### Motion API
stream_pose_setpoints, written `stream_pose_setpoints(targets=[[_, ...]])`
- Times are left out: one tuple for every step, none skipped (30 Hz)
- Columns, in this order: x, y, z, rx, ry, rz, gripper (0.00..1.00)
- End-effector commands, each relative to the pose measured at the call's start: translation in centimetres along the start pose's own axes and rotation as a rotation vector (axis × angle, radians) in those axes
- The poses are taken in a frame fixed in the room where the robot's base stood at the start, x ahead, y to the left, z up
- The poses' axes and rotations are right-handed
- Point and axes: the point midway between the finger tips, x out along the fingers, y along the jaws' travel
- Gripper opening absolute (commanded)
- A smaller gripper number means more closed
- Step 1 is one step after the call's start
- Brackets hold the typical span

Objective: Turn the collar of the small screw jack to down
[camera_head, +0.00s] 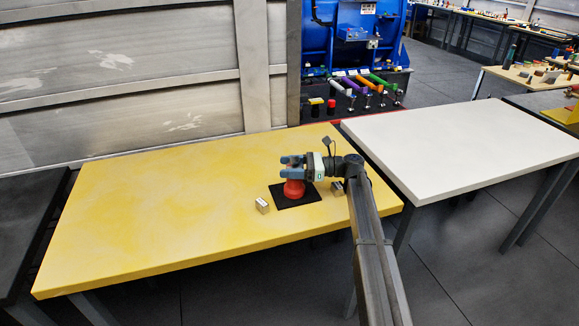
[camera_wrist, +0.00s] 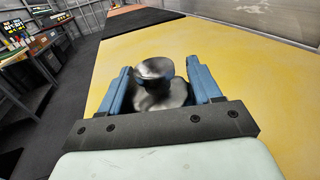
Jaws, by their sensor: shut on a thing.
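The small screw jack has a red body (camera_head: 293,189) and stands on a black square mat (camera_head: 306,197) on the yellow table. In the wrist view its dark, shiny metal upper part (camera_wrist: 155,72) sits between the blue fingers. My gripper (camera_head: 290,166) comes in from the right, over the top of the red body, and hides that upper part in the head view. In the wrist view my gripper (camera_wrist: 160,85) has one finger on each side of the metal part and is shut on it. The collar's markings and setting cannot be read.
A small labelled block (camera_head: 262,206) lies left of the mat, and another (camera_head: 337,188) lies right of it, close under my arm. The yellow table (camera_head: 160,190) is clear to the left. A bare white table (camera_head: 460,145) stands to the right.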

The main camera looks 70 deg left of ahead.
Motion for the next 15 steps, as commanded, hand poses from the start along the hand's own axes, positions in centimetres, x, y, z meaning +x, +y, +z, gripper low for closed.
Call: stream_pose_setpoints(targets=[[-0.04, -0.42, -0.03, 0.0, 0.001, 0.041, 0.33], [-0.03, -0.37, -0.03, 0.0, 0.001, 0.064, 0.33], [-0.02, -0.3, -0.03, 0.0, 0.001, 0.095, 0.33], [-0.02, -0.23, -0.03, 0.0, 0.001, 0.119, 0.33], [-0.02, -0.18, -0.03, 0.0, 0.0, 0.14, 0.33], [-0.01, -0.11, -0.02, 0.0, 0.0, 0.167, 0.33], [-0.01, -0.05, -0.02, 0.0, 0.0, 0.186, 0.33], [-0.02, 0.0, -0.02, 0.0, 0.0, 0.205, 0.33], [-0.01, 0.05, -0.02, 0.0, 0.0, 0.227, 0.33], [-0.02, 0.12, -0.02, 0.0, 0.0, 0.244, 0.33], [-0.02, 0.15, -0.02, 0.0, 0.0, 0.258, 0.33], [-0.03, 0.22, -0.01, 0.0, 0.0, 0.276, 0.33], [-0.03, 0.25, -0.01, 0.0, 0.0, 0.288, 0.33], [-0.04, 0.3, -0.01, 0.0, 0.0, 0.299, 0.33], [-0.05, 0.35, -0.01, 0.0, 0.0, 0.312, 0.33]])
